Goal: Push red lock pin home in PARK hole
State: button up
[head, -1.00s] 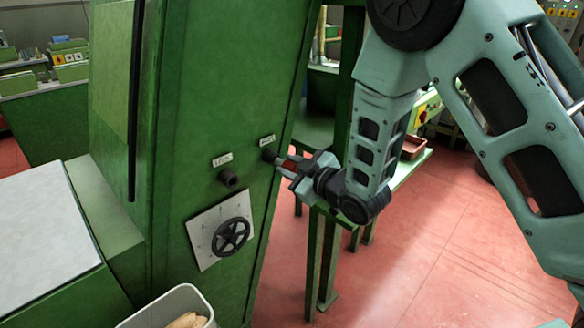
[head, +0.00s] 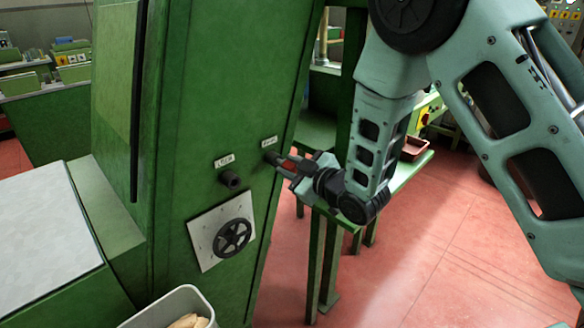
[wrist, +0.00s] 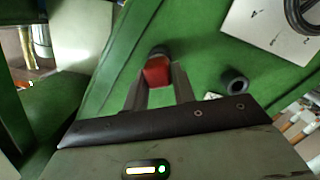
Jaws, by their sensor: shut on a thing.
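My gripper (head: 283,164) is shut on the red lock pin (wrist: 157,71), whose red part shows between the two fingers in the wrist view. In the head view a little of the red pin (head: 288,165) shows between the fingers. The pin's far end meets the dark round socket (wrist: 160,52) under the right-hand label (head: 268,142), which is too small to read surely. How deep the pin sits is hidden. A second dark socket (head: 231,179) lies to the left under another label (head: 224,161); it looks empty in the wrist view (wrist: 234,81).
The sockets are on a green machine panel (head: 185,140). A black handwheel (head: 232,238) on a white plate (head: 207,255) is below them. A pale bin (head: 160,308) with cork-coloured pieces stands at the bottom. A green table (head: 405,168) is behind my arm.

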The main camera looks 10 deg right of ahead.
jog(key=shift+x, duration=0.8)
dwell(0.4)
jog(key=o, duration=1.1)
jog(key=shift+r, duration=0.1)
jog(key=shift+c, duration=0.2)
jog(key=p+v, duration=1.3)
jog(key=v, duration=0.4)
jog(key=shift+s+p, duration=0.15)
jog(key=shift+p, duration=0.15)
jog(key=shift+r, duration=0.1)
